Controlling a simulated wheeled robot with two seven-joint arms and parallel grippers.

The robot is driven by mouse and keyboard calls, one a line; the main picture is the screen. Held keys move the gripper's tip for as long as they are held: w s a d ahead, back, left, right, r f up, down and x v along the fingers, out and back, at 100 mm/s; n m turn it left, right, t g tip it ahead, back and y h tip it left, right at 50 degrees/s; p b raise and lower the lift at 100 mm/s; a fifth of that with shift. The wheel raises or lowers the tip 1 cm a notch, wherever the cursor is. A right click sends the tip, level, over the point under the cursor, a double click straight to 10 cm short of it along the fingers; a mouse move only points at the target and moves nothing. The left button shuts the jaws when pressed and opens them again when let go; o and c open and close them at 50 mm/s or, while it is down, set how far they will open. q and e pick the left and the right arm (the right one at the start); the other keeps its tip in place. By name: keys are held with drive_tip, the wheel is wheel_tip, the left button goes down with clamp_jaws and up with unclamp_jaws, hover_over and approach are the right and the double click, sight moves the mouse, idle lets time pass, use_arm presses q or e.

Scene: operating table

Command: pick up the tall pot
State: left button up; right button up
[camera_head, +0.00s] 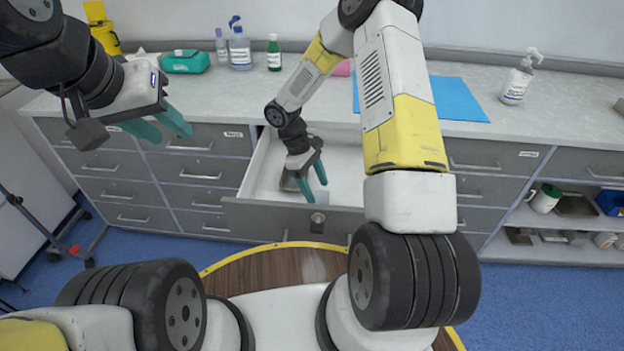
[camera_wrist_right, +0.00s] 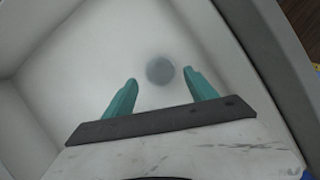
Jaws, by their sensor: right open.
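My right gripper (camera_head: 316,191) is open and reaches down into an open drawer (camera_head: 343,184) below the counter. In the right wrist view its two teal fingertips (camera_wrist_right: 160,77) are apart, with nothing held between them. A small round grey thing (camera_wrist_right: 160,70) shows just beyond and between the fingertips, against the white drawer floor. It is blurred, and I cannot tell whether it is the tall pot seen from above. In the head view my right gripper hides part of the drawer. My left gripper (camera_head: 174,137) is open and empty at the left, in front of the closed drawers.
Drawer walls stand close around my right gripper. The counter (camera_head: 330,110) holds bottles (camera_head: 240,48), a green pack (camera_head: 186,62), a blue sheet (camera_head: 455,98) and a pump bottle (camera_head: 518,80). A white jug (camera_head: 545,198) stands on the right shelf.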

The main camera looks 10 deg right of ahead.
drive_tip(key=x, duration=0.4)
drive_tip(key=shift+s+d+f, duration=0.2)
drive_tip(key=shift+s+f, duration=0.05)
drive_tip(key=shift+f, duration=0.05)
clamp_jaws()
